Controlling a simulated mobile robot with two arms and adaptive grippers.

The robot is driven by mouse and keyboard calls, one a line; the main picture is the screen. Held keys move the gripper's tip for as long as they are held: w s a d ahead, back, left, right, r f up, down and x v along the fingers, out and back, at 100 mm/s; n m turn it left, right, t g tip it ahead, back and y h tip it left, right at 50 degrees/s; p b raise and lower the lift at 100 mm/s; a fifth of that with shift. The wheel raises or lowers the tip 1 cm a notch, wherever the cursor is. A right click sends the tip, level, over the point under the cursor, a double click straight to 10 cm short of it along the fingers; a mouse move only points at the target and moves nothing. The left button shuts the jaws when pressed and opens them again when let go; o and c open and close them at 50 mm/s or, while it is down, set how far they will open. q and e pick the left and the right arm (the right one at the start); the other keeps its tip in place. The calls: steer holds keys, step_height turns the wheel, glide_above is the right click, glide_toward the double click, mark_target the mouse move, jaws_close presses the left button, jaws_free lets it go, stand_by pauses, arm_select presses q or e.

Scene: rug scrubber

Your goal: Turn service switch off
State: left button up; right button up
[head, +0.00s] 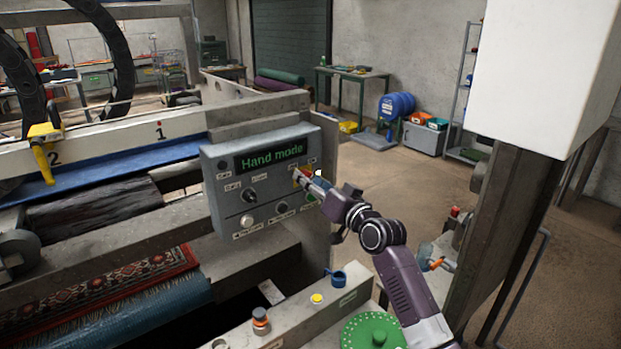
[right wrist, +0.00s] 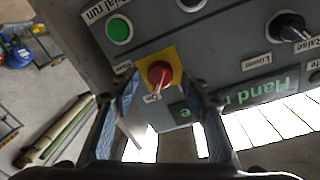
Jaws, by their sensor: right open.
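The grey control panel (head: 262,180) has a lit display reading "Hand mode". The service switch is likely the red rotary knob on a yellow plate (head: 299,176) at the panel's upper right, partly covered by my gripper in the head view. In the right wrist view the red knob (right wrist: 159,74) lies between and beyond the fingers, with small labels beside its plate. My right gripper (head: 312,184) is open, its fingers pointing at the knob. In the right wrist view its fingers (right wrist: 166,100) stand on either side of the knob; contact cannot be told. My left gripper is not in view.
A green button (right wrist: 119,29) and black knobs sit near the switch.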

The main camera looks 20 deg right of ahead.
steer(key=shift+w, duration=0.2)
jaws_close()
steer(key=n+b, duration=0.2)
steer(key=n, duration=0.6)
steer(key=n+y+b, duration=0.1)
steer(key=n+b, duration=0.2)
steer(key=n, duration=0.5)
steer(key=shift+f+n+t+y, duration=0.2)
steer(key=shift+n+t+y, duration=0.1)
steer(key=shift+n, duration=0.1)
stand_by(0.6)
jaws_free()
steer(key=shift+a, duration=0.1)
